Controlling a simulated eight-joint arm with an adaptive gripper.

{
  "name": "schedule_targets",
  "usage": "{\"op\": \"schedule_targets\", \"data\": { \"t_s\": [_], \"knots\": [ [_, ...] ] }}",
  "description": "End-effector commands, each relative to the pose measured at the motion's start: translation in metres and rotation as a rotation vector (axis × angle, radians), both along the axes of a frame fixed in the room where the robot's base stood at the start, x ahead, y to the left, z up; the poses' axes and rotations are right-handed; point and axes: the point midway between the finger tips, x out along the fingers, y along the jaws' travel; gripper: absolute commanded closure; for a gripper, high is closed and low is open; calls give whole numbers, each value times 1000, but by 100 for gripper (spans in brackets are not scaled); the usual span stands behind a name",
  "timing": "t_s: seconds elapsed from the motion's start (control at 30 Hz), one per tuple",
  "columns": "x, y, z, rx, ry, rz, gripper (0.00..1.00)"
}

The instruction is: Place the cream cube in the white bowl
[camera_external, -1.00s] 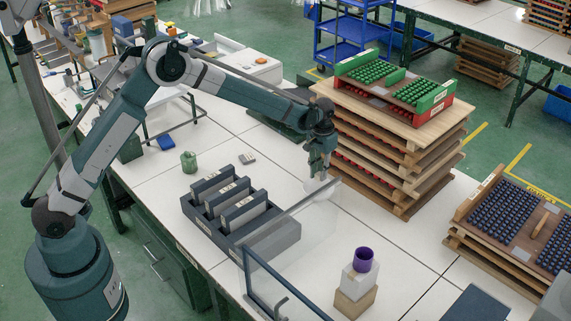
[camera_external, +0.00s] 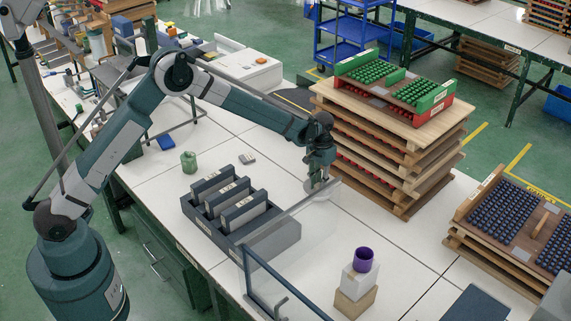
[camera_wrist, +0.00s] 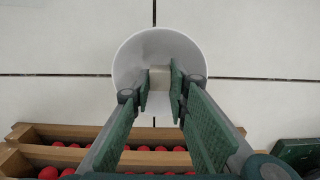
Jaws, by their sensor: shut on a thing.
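The white bowl (camera_wrist: 132,60) stands on the pale table and shows from above in the wrist view. The cream cube (camera_wrist: 160,76) shows between my fingertips, in line with the bowl's inside. My gripper (camera_wrist: 160,88) is shut on the cube and points down over the bowl. I cannot tell whether the cube touches the bowl's bottom. In the external view my gripper (camera_external: 318,183) is low at the bowl, behind a clear panel, and the cube cannot be made out there.
A stack of wooden trays (camera_external: 385,155) stands close to the right of my gripper. The clear panel (camera_external: 290,240) stands in front. A dark divided box (camera_external: 240,215) is to the left. A purple cup (camera_external: 363,260) sits on stacked blocks at the front right.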

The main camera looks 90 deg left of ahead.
Motion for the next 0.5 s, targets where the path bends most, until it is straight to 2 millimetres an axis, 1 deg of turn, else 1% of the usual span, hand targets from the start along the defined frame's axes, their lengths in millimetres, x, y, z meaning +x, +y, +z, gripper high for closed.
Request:
{"op": "schedule_targets", "data": {
  "t_s": [0.2, 0.23, 0.33, 0.5],
  "knots": [
    [0, 0, 0, 0, 0, 0, 90],
    [0, 0, 0, 0, 0, 0, 78],
    [0, 0, 0, 0, 0, 0, 65],
    [0, 0, 0, 0, 0, 0, 65]
  ]
}}
